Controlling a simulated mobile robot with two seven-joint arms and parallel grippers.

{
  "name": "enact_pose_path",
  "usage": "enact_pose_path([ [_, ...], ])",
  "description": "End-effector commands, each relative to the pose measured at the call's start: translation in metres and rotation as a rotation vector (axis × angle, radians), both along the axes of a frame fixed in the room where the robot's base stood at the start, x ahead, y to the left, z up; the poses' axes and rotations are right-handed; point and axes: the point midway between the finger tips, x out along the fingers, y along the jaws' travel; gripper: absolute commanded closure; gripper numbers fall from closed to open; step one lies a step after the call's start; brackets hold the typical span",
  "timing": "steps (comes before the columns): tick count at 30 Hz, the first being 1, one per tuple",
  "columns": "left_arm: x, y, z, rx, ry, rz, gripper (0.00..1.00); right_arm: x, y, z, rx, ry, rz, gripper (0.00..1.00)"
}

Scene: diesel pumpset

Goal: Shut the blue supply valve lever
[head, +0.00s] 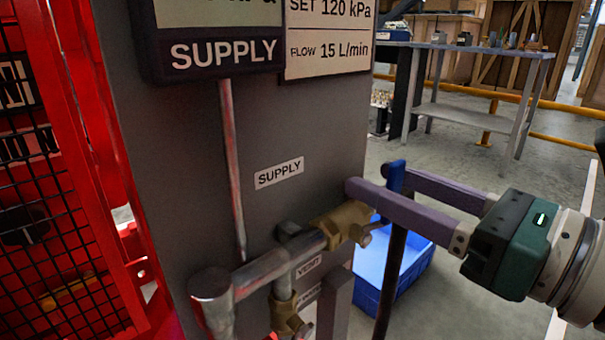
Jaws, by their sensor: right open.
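The blue supply valve lever (396,177) shows as a short blue piece beside the brass supply valve (343,224), under the white SUPPLY label (279,173). My right gripper (381,180) reaches in from the right and is open. Its two grey-purple fingers lie on either side of the lever, the near finger in front of it and the far finger behind it. The near finger hides part of the lever, and I cannot tell whether either finger touches it. My left gripper is not in view.
A grey panel (320,130) carries the pipes and a lower brass valve (286,314) by the VENT label. A dark upright post (391,285) and a blue crate (409,272) stand below my gripper. Red mesh guarding (60,190) is at left. A workbench (470,48) stands behind.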

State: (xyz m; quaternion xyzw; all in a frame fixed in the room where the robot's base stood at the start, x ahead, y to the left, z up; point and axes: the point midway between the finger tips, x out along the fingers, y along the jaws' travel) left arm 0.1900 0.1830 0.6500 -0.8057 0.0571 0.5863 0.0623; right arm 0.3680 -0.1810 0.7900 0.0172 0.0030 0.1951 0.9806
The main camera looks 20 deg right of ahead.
Motion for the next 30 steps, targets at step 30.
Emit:
enact_pose_path([
  [30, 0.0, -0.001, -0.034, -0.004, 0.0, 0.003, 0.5, -0.092, -0.038, 0.0, -0.001, -0.001, 0.0, 0.45],
])
